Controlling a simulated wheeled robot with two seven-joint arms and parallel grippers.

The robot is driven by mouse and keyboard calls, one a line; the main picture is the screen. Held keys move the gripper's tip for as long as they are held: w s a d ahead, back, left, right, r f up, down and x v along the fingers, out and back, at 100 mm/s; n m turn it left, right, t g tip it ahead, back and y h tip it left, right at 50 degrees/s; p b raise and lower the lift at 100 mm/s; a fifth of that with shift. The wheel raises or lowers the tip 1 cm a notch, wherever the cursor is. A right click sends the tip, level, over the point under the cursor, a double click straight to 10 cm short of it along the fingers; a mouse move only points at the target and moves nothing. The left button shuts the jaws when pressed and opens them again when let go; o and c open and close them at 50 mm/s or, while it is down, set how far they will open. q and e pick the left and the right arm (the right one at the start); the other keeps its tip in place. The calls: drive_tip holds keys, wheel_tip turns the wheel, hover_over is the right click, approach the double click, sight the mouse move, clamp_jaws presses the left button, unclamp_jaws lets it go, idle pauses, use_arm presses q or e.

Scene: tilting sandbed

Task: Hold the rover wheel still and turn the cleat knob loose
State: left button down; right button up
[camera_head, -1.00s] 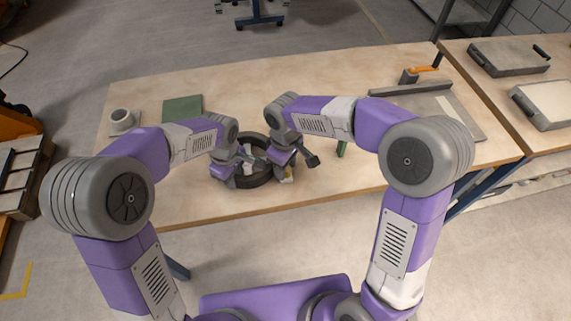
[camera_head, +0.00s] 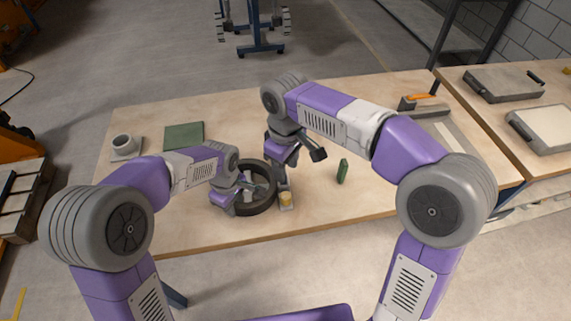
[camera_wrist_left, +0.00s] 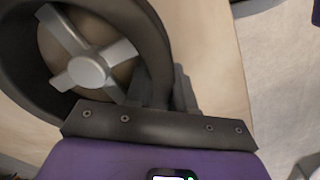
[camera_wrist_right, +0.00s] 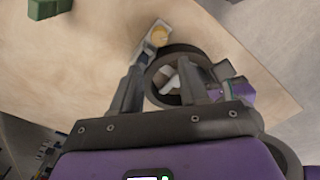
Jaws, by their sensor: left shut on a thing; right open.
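The rover wheel (camera_head: 266,206), a dark ring with pale spokes and a round hub, lies flat near the table's front edge. My left gripper (camera_head: 244,188) is shut on the wheel's rim at its left side; the left wrist view shows the rim (camera_wrist_left: 155,45) at the fingers and the hub (camera_wrist_left: 88,70) beside them. A yellow round knob (camera_head: 286,197) sits on a small pale plate at the wheel's right; it also shows in the right wrist view (camera_wrist_right: 159,37). My right gripper (camera_wrist_right: 174,66) is open and empty above the wheel's right side, apart from the knob.
A green block (camera_head: 342,171) stands right of the wheel. A grey tray with an orange-handled tool (camera_head: 420,98) is at the back right. The table between is clear.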

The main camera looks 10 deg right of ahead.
sight(286, 196)
idle(0.3)
drive_tip(key=w+d+f+m+g+y, duration=0.15)
drive_tip(key=w+m+g, duration=0.3)
drive_tip(key=m, duration=0.95)
drive_tip(key=x, duration=1.1)
drive_tip(key=shift+f, duration=0.2)
drive_tip(key=c, duration=0.8)
drive_tip(key=shift+o, duration=0.2)
drive_tip(key=shift+n, duration=0.3)
